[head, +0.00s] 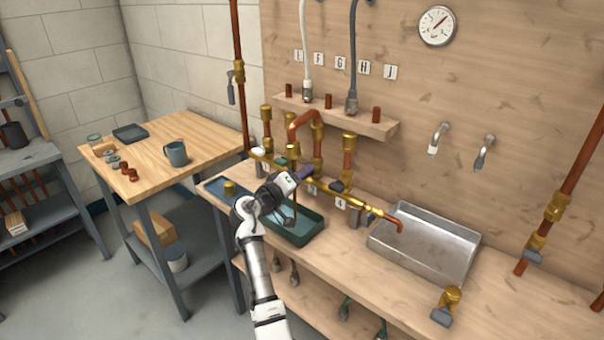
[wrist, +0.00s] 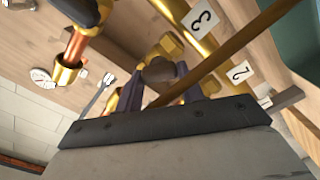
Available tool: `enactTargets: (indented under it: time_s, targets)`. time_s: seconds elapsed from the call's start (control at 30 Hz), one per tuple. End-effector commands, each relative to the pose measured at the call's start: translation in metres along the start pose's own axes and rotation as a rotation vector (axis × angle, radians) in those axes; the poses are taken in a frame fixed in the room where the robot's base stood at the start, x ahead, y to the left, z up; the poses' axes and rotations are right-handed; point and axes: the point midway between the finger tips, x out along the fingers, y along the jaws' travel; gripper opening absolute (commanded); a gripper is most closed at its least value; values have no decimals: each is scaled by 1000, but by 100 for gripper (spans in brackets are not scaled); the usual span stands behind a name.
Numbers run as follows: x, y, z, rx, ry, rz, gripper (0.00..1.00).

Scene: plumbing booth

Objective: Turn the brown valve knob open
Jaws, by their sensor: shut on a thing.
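In the wrist view a dull brown knob (wrist: 158,71) sits between the two dark fingers of my gripper (wrist: 160,84). The fingers are closed on its sides, and a brass fitting shows behind it. In the head view my gripper (head: 303,174) is at the brass manifold pipe (head: 365,205), and it hides the knob it holds. How far the knob is turned I cannot tell.
A green knob (head: 281,161) and a white knob (head: 258,150) sit left along the manifold, a dark knob (head: 337,185) to the right. A copper pipe (head: 306,118) bends above my gripper. A green tray (head: 300,238) lies below; a metal basin (head: 424,244) stands right.

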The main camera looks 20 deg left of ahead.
Motion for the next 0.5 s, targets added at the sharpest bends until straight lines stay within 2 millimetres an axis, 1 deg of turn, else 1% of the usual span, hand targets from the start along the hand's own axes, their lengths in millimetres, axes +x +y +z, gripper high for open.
enactTargets:
  time_s: [0.2, 0.5]
  targets:
    - [0, 1, -1, -193, -1, 0, 15]
    - [0, 0, -1, -391, 0, 0, 15]
